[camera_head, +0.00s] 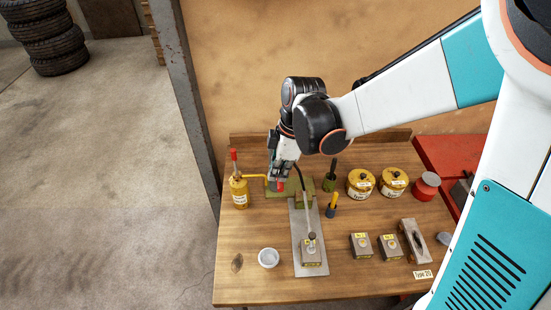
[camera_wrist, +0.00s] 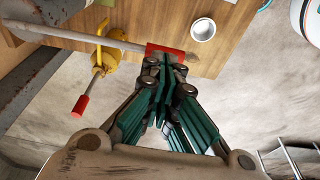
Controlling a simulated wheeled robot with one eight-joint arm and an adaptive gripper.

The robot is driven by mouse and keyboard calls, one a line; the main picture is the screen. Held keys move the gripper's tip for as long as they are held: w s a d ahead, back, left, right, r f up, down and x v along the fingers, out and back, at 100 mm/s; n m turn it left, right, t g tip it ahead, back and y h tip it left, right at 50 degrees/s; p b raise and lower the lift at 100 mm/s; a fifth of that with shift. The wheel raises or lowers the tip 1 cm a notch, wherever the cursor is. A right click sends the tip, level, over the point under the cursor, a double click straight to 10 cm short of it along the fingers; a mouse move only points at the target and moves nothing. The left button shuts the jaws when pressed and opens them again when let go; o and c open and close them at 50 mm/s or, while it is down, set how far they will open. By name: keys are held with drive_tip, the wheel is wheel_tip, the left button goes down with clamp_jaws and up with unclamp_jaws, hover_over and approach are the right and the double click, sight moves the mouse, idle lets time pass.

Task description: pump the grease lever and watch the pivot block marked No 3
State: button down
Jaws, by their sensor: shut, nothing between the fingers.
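My gripper (camera_head: 279,182) is shut and points down at the back left of the wooden bench. Its fingertips are at the red grip of the grease lever (camera_head: 281,187). In the wrist view the closed fingertips (camera_wrist: 164,62) overlap the red grip (camera_wrist: 157,48), with the grey lever rod (camera_wrist: 110,38) running left from it; whether they touch is unclear.
A yellow canister (camera_head: 239,192) with a red handle stands left of the pump. A white bowl (camera_head: 268,258) is at the front left.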

drive_tip(key=shift+f, duration=0.3)
wheel_tip(320, 180, down, 8)
drive_tip(key=t+b, duration=0.2)
drive_tip(key=b, duration=0.6)
drive_tip(key=shift+s+t, duration=0.25)
drive_tip(key=shift+t, duration=0.05)
drive_tip(key=shift+r, duration=0.1)
drive_tip(key=shift+r, duration=0.1)
drive_tip(key=v, duration=1.2)
